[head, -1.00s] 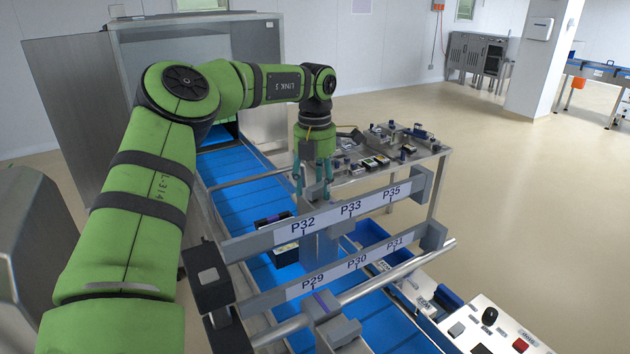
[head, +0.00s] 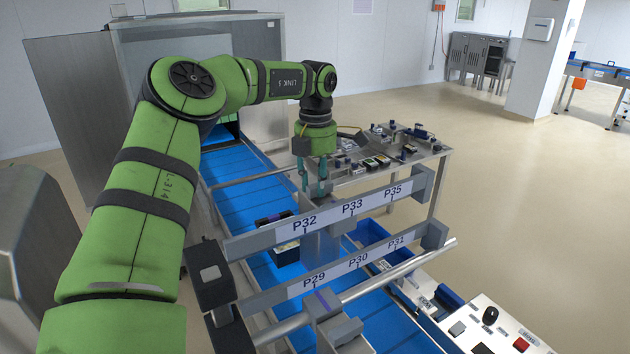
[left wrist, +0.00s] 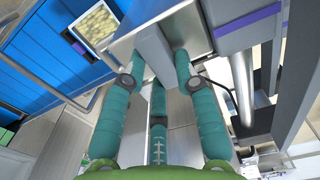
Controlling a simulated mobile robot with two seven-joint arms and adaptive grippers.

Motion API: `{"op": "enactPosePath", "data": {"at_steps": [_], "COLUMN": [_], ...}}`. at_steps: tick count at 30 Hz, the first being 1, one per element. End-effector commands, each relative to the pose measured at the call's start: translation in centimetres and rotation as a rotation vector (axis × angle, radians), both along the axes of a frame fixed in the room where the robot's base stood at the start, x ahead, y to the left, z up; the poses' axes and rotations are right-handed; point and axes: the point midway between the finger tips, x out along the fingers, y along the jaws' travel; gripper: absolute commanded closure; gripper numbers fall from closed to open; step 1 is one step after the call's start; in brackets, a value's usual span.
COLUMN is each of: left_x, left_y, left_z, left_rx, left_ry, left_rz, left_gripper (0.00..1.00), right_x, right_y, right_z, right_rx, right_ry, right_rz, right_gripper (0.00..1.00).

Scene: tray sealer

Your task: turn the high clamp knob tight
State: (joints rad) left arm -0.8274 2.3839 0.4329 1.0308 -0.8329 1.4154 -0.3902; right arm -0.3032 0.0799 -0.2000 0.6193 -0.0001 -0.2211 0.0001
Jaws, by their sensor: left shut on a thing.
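My left gripper (head: 315,188) points down behind the upper rail (head: 375,204) marked P32, P33 and P35. In the left wrist view its teal fingers (left wrist: 158,62) are shut around a grey bar-shaped knob (left wrist: 154,54), which I take as the high clamp knob. The knob stands on a flat metal clamp block (left wrist: 128,48), with a finger on each side. My right gripper is in neither view.
A lower rail (head: 335,275) marked P29, P30 and P31 and a round bar (head: 385,287) cross the blue conveyor (head: 240,193). A tray (head: 284,250) lies on the belt. A side table (head: 438,152) with small parts stands behind. A control panel (head: 490,330) is front right.

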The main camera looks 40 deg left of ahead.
Motion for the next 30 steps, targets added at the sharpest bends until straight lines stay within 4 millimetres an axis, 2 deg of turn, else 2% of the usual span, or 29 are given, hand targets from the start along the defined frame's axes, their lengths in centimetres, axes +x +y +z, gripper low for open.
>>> {"op": "enactPosePath", "data": {"at_steps": [3,4,5,14,18,23,30], "left_x": [-0.1,-0.1,-0.1,0.0,0.0,0.1,0.2], "left_y": [-0.1,-0.1,-0.1,-0.1,0.0,0.0,0.0], "left_z": [-0.2,-0.2,-0.2,-0.1,0.6,3.3,8.7], "left_rx": [-0.001,-0.002,-0.002,0.000,0.000,0.002,0.004], "left_ry": [0.003,0.004,0.004,0.002,0.001,-0.003,-0.001], "left_rz": [-0.004,-0.004,-0.004,-0.001,0.000,0.000,0.001], "left_gripper": [1.00,0.58,0.46,0.46,0.46,0.46,0.46], "right_x": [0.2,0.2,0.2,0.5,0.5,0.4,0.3], "right_y": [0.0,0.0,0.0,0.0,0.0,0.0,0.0], "right_z": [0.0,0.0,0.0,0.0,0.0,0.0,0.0], "right_rx": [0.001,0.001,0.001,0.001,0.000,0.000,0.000], "right_ry": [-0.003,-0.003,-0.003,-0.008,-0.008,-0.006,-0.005], "right_rz": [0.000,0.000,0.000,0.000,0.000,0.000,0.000], "right_gripper": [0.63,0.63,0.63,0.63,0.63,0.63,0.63]}}
